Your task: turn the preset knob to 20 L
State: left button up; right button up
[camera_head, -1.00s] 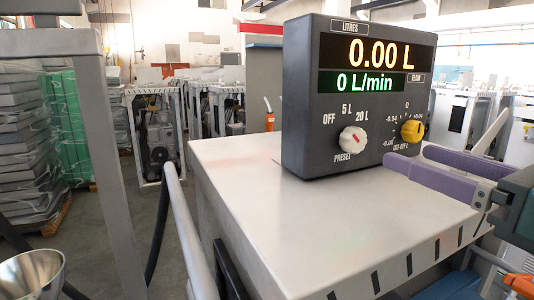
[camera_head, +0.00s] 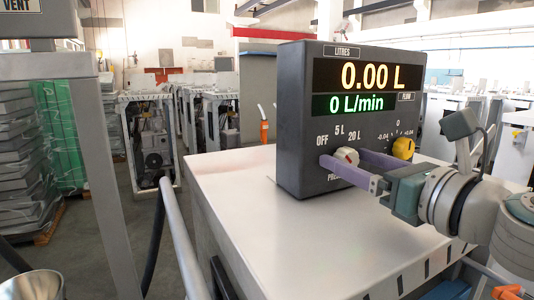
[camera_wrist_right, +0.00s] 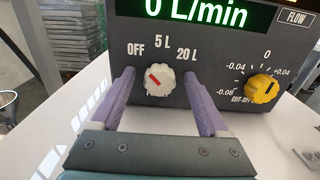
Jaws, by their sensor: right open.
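The preset knob (camera_head: 346,156) is white with a red mark, low on the dark display box (camera_head: 293,130). In the right wrist view the knob (camera_wrist_right: 160,82) has its mark pointing up-left, between the OFF and 5 L labels; the 20 L label (camera_wrist_right: 187,54) is at its upper right. My right gripper (camera_head: 343,158) is open, with one purple finger on each side of the knob. In the right wrist view gaps show between the fingers and the knob. The near finger hides part of the PRESET label in the head view. My left gripper is not in view.
A yellow cut-off knob (camera_head: 403,148) sits right of the preset knob, close to my far finger. The display (camera_head: 370,88) reads 0.00 L and 0 L/min. A grey post (camera_head: 105,190) and a metal container (camera_head: 33,285) stand at left.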

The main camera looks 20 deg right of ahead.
jog(key=shift+w, duration=0.1)
grip_shut()
dwell(0.7)
